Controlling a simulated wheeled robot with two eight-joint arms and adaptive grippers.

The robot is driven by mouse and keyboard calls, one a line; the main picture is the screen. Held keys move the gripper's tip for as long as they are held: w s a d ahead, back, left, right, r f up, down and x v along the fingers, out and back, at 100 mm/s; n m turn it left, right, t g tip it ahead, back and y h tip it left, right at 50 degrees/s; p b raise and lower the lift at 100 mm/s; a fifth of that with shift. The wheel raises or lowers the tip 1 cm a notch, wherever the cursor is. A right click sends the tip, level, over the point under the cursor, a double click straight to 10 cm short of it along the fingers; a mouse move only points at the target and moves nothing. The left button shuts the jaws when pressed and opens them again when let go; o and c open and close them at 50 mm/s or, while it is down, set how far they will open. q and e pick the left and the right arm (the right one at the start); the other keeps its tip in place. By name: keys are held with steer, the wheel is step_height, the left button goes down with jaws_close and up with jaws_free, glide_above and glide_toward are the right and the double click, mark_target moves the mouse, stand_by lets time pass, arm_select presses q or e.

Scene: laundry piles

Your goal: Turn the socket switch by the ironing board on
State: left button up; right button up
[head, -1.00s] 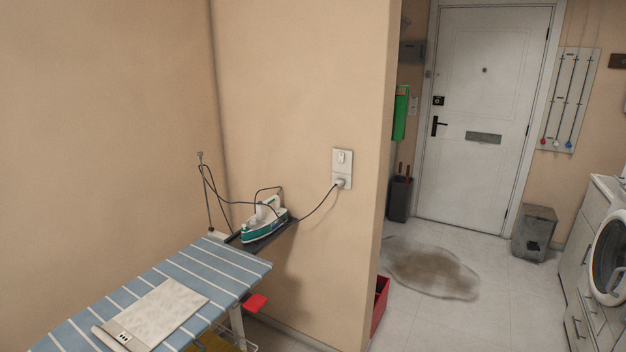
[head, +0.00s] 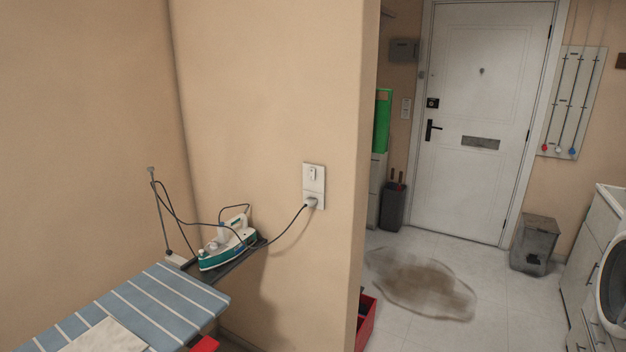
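The socket switch (head: 313,174) is the upper part of a white wall plate on the beige wall, right of the ironing board. A plug (head: 311,202) sits in the lower part, with a dark cord running to the iron. The switch's position is too small to tell. The ironing board (head: 150,307) has a blue and white striped cover and stands at the lower left. The green and white iron (head: 228,246) rests on the board's dark end rest (head: 232,262). Neither of my grippers is in view.
The wall ends right of the socket, with a red container (head: 366,325) at its foot. Beyond are a floor stain (head: 422,283), a white door (head: 480,120), a grey bin (head: 535,243) and a washing machine (head: 613,290) at the right edge. Tiled floor between them is open.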

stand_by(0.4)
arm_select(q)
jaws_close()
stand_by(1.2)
